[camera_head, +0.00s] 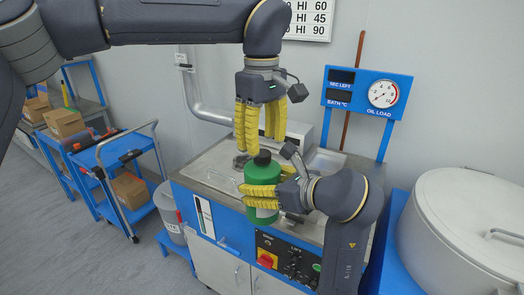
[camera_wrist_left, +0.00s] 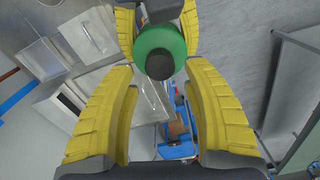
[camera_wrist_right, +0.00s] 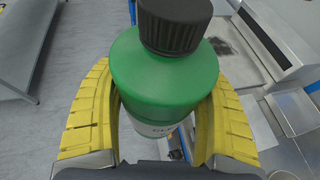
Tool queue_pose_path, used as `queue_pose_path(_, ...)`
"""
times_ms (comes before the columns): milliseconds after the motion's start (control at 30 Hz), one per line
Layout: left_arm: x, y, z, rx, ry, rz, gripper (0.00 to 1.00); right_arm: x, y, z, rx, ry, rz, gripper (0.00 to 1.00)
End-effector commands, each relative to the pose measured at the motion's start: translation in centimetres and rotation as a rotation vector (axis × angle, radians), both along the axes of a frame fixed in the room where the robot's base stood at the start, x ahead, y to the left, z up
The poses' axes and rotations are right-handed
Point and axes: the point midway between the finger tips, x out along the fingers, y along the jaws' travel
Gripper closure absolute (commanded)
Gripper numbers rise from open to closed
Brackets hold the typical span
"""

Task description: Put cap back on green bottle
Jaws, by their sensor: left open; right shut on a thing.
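A green bottle (camera_head: 262,178) stands upright in my right gripper (camera_head: 262,190), held in front of the blue machine. Its yellow fingers close around the bottle's body, as the right wrist view (camera_wrist_right: 160,125) also shows. A black ribbed cap (camera_head: 262,157) sits on the bottle's neck; it is large in the right wrist view (camera_wrist_right: 175,25). Whether it is screwed tight I cannot tell. My left gripper (camera_head: 260,142) points down just above the cap, open and empty. In the left wrist view the green bottle (camera_wrist_left: 150,40) and black cap (camera_wrist_left: 160,64) show beyond the left fingers.
The blue machine (camera_head: 205,195) with a steel basin top lies behind and below the bottle. A gauge panel (camera_head: 368,91) stands at the back right. A large white drum (camera_head: 470,235) fills the right side. A blue cart (camera_head: 105,165) stands at the left, with open floor before it.

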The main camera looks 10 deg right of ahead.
Motion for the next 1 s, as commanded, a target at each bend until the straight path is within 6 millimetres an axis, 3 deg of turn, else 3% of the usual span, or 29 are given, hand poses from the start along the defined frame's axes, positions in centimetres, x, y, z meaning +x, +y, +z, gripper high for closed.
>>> queue_pose_path(200, 0.1, 0.0, 4.0, 0.0, -0.004, 0.001, 0.51, 0.0, 0.0, 0.0, 0.0, 0.0, 0.0, 1.0)
queue_pose_path(500, 0.1, 0.0, 7.6, 0.002, -0.001, 0.0, 0.51, 0.0, 0.0, 0.0, 0.0, 0.0, 0.0, 1.0)
queue_pose_path(1000, 0.0, 0.1, 8.6, 0.001, 0.001, -0.001, 0.51, 0.0, 0.0, 0.0, 0.001, -0.001, 0.0, 1.0)
